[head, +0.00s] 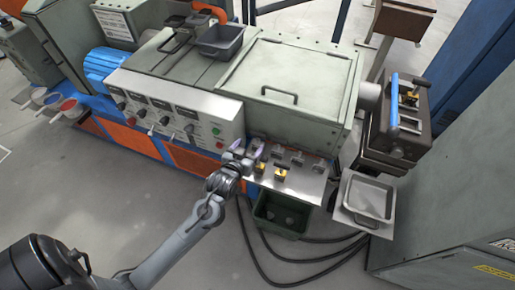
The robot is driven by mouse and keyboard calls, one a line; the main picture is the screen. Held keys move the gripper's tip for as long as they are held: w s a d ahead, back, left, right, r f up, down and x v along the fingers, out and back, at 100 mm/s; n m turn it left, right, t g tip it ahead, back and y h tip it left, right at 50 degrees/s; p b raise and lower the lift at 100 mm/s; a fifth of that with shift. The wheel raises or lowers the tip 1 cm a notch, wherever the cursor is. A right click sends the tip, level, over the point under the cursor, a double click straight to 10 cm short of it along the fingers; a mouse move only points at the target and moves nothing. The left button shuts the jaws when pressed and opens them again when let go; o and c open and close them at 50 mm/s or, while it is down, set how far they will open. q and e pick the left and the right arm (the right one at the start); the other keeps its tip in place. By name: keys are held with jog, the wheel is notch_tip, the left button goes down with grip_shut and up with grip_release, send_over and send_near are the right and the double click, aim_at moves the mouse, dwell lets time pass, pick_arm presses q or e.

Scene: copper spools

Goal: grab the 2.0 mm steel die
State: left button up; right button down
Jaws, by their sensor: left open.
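Small dies sit on a light metal shelf (312,188) at the front of the machine. Two have yellow on them: one yellow die (260,169) and another yellow die (280,175) to its right. Several grey pieces stand in a row behind them, including a grey piece (297,161). Size labels are too small to read, so I cannot tell which is the 2.0 mm steel die. My left gripper (249,151) is open at the shelf's left end, just up and left of the nearer yellow die. It appears empty. My right gripper is not in view.
A dark green bin (281,216) is below the shelf, with cables on the floor beneath. A grey tray (368,199) is at the right. The control panel (172,112) with knobs is left of my gripper. The lidded machine housing (300,75) rises behind the shelf.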

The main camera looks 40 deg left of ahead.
aim_at(258, 133)
pick_arm(q)
jog(key=b+x, duration=0.1)
jog(key=x, duration=0.4)
jog(key=b+x, duration=0.1)
jog(key=x, duration=0.3)
jog(key=shift+a, duration=0.15)
jog(key=shift+w+a+f+b, duration=0.15)
jog(key=shift+w+f+b, duration=0.15)
jog(key=shift+w, duration=0.25)
grip_shut()
jog(key=shift+r, duration=0.2)
